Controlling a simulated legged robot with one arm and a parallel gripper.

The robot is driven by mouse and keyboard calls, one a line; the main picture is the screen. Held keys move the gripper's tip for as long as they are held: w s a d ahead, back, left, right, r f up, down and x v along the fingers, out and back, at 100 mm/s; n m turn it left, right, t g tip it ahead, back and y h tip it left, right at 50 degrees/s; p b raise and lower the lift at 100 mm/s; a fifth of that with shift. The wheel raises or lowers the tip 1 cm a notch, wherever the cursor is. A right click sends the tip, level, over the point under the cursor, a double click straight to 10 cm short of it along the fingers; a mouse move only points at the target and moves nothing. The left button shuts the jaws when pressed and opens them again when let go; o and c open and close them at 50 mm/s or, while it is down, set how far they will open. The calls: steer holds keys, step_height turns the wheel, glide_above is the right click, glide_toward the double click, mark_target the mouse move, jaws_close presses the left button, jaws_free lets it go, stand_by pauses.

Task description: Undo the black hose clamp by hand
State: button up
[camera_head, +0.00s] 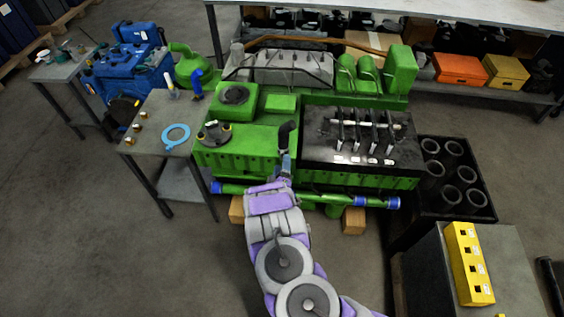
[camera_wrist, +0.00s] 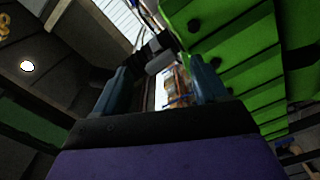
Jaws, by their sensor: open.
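A black elbow hose (camera_head: 286,132) stands at the front of the green engine (camera_head: 245,145), just beyond my gripper (camera_head: 285,164). A black clamp cannot be clearly told apart from the hose in the head view. In the wrist view my gripper (camera_wrist: 162,84) is open, with one blue-grey finger on each side. A dark piece with a light grey block (camera_wrist: 160,58) shows between and just beyond the fingertips; it may be the clamp, but I cannot be sure. I cannot tell whether the fingers touch it. The green engine side (camera_wrist: 240,50) is close to the right finger.
A small grey table (camera_head: 150,140) with a light blue ring (camera_head: 177,136) stands left of the engine. A black crate of cylinder sleeves (camera_head: 455,180) and a yellow block (camera_head: 468,262) on a grey stand are at right. Open floor lies at front left.

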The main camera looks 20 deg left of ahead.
mark_target(282, 156)
steer(key=shift+w+a+m+b, duration=0.25)
steer(key=shift+w+m+b, duration=0.55)
steer(key=shift+m+b, duration=1)
steer(key=shift+w+a+m+b, duration=0.3)
steer(key=shift+w+m+b, duration=0.7)
steer(key=shift+m, duration=1.4)
steer(key=shift+w+a+m+b, duration=0.25)
steer(key=shift+w+m+b, duration=0.4)
steer(key=shift+m+b, duration=1.25)
jaws_close()
